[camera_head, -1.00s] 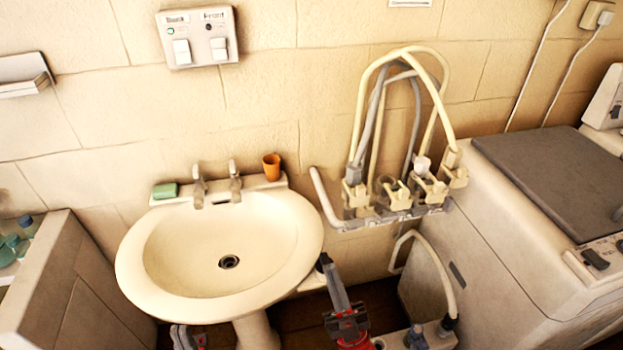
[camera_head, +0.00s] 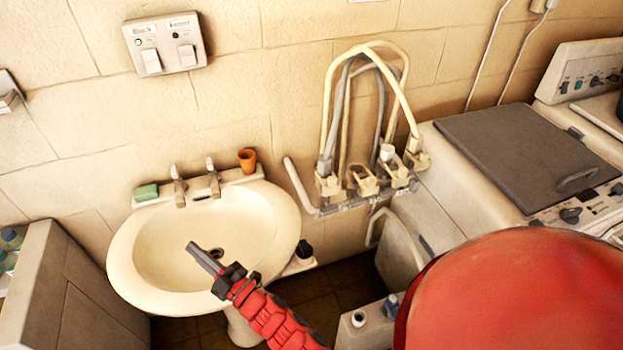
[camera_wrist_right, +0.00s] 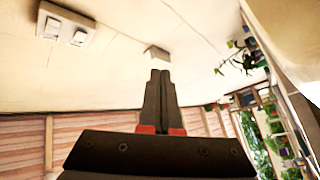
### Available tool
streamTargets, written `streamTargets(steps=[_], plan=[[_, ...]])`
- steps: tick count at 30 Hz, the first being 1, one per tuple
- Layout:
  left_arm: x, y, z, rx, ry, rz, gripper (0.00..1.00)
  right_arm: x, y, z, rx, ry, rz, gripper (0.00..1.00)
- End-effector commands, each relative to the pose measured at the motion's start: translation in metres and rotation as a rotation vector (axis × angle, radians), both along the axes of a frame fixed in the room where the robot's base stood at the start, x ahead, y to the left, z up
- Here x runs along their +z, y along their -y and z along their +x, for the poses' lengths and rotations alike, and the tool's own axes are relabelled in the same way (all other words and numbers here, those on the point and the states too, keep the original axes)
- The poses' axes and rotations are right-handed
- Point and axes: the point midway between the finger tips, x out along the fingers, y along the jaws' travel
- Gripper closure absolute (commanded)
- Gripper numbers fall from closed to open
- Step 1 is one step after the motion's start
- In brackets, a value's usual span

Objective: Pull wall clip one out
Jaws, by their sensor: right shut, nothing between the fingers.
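A row of cream wall clips (camera_head: 365,182) sits on a pale rail on the wall, right of the basin. Pale and grey hoses loop up from several of them. I cannot tell which is clip one. My right gripper (camera_head: 195,250) is over the basin, left of and apart from the clips, pointing up and left. Its dark fingers are together and empty; in the wrist view the closed fingers (camera_wrist_right: 160,75) point at the wall, with no clips visible. My left gripper is not in view.
The washbasin (camera_head: 135,270) has two taps, a green soap (camera_head: 146,192) and an orange cup (camera_head: 247,160). A grey-lidded washing machine (camera_head: 520,150) stands at right. My large red arm part blocks the lower right. A white switch box (camera_head: 166,45) is on the wall.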

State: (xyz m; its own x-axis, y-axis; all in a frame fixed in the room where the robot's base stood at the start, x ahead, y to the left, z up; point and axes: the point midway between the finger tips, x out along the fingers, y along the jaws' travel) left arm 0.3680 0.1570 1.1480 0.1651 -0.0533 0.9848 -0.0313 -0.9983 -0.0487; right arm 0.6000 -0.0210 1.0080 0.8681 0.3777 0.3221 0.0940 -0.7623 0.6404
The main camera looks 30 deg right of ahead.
Motion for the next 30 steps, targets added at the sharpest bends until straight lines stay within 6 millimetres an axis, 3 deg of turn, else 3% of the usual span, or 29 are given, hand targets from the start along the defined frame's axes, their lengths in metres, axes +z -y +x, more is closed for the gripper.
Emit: streamTargets(steps=[9, 14, 18, 22, 26, 30], plan=[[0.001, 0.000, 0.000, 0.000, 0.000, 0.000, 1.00, -0.031, 0.005, 0.028, -0.119, -0.113, -0.184, 1.00], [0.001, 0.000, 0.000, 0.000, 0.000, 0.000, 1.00, -0.050, 0.024, 0.049, -0.254, -0.201, -0.341, 1.00], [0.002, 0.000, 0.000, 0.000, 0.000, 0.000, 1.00, -0.058, 0.066, 0.067, -0.472, -0.299, -0.527, 1.00], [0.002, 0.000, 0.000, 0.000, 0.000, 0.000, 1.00, -0.046, 0.119, 0.068, -0.722, -0.385, -0.669, 1.00], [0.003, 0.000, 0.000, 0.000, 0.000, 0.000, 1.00, -0.019, 0.173, 0.051, -0.997, -0.465, -0.755, 1.00], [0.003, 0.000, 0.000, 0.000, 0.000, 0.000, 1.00, 0.011, 0.217, 0.015, -1.264, -0.547, -0.783, 1.00]])
